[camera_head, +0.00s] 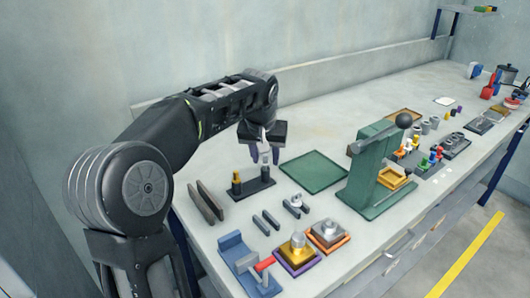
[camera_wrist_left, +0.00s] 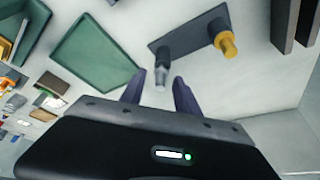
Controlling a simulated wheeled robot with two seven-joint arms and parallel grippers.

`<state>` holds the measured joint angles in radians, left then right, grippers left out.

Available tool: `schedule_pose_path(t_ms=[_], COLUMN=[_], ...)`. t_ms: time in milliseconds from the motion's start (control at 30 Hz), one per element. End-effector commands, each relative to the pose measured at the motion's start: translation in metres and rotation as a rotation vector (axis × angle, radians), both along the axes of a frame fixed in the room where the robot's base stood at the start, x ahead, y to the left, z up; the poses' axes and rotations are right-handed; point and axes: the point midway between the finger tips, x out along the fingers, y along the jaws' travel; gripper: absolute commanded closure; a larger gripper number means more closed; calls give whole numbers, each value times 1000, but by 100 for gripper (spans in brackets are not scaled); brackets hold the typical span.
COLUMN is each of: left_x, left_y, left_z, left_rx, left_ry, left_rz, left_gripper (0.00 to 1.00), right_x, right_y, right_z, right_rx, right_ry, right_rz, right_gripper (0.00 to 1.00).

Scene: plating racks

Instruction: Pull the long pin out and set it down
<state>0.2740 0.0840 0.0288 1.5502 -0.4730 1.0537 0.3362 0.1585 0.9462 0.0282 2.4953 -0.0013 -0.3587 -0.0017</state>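A dark base plate (camera_head: 250,190) on the bench carries two upright pins. One pin has a silver tip and dark grey body (camera_wrist_left: 162,75); the other is a yellow pin (camera_wrist_left: 227,45), which also shows in the head view (camera_head: 236,184). I cannot tell for sure which is the long pin. My left gripper (camera_head: 265,154) is above the plate, pointing down, its fingers spread. In the wrist view, the silver tip lies in the gap between the fingertips (camera_wrist_left: 159,92); contact does not show. My right gripper is not in view.
A green tray (camera_head: 314,172) lies right of the plate. A green lever press (camera_head: 375,172) stands further right. Dark bars (camera_head: 207,201), a blue stand (camera_head: 240,262) and small square trays with metal parts (camera_head: 297,251) stand nearer the front. Bench behind the green tray is clear.

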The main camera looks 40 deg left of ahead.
Motion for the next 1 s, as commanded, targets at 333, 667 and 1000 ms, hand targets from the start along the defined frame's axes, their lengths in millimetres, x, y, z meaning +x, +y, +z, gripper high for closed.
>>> schedule_pose_path(t_ms=[333, 667, 1000], left_x=[0, 0, 0], left_y=[0, 0, 0], left_z=[0, 0, 0], left_rx=[0, 0, 0], left_ry=[0, 0, 0], left_rz=[0, 0, 0], left_gripper=[77, 100, 90], right_x=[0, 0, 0], right_y=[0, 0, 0], right_z=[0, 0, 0], right_rx=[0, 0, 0], right_ry=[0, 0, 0], right_rz=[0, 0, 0], right_gripper=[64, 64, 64])
